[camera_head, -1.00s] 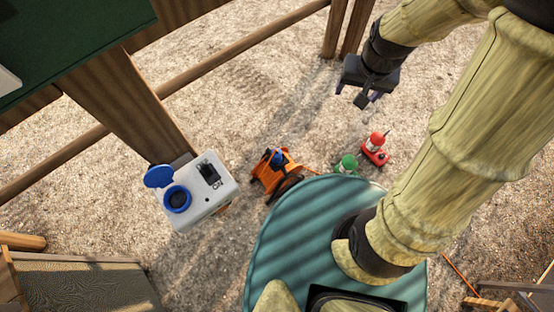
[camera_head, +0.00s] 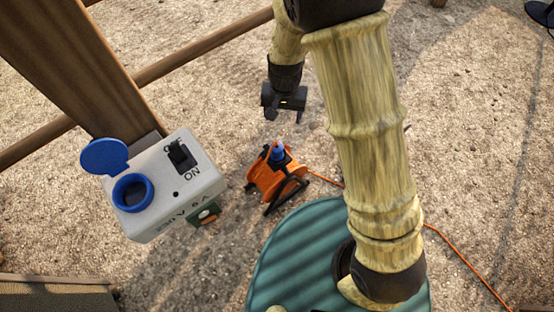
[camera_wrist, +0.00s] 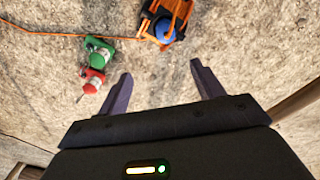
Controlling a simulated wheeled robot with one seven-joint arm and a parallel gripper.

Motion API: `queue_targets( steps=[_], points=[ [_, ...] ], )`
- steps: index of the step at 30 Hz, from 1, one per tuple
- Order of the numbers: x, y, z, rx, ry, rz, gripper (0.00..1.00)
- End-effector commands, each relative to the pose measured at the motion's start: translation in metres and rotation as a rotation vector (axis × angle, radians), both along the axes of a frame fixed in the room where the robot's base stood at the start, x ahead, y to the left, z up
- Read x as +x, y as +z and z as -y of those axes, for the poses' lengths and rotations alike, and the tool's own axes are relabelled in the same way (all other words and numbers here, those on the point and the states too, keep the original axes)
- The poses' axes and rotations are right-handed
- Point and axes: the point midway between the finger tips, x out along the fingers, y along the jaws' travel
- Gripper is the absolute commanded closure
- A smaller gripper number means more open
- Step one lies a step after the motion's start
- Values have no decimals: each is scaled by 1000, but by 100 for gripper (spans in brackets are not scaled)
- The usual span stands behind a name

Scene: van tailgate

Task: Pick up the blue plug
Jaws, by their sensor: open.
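The blue plug (camera_head: 278,152) sits on top of an orange cable reel (camera_head: 270,182) on the gravel ground. In the wrist view the plug (camera_wrist: 164,28) shows as a round blue end at the upper middle, with the orange reel around it. My gripper (camera_head: 279,117) is behind the reel in the head view, apart from the plug. In the wrist view its two fingers (camera_wrist: 160,85) are spread with nothing between them, and the plug lies beyond their tips.
A white socket box (camera_head: 165,190) with an open blue lid (camera_head: 104,156) stands left of the reel, by a wooden post (camera_head: 70,60). Green (camera_wrist: 97,50) and red (camera_wrist: 92,80) items lie on the gravel. An orange cable (camera_head: 460,255) runs right.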

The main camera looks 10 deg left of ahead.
Motion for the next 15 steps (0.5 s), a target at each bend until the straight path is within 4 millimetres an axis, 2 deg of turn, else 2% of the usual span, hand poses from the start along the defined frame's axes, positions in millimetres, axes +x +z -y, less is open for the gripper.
queue_targets(
  steps=[1, 3, 15],
  points=[
    [-1, -21, -7, -3, 5, -3, 33],
    [-3, -31, -13, -7, 6, -5, 33],
    [-3, -33, -17, -10, 6, -7, 33]
  ],
)
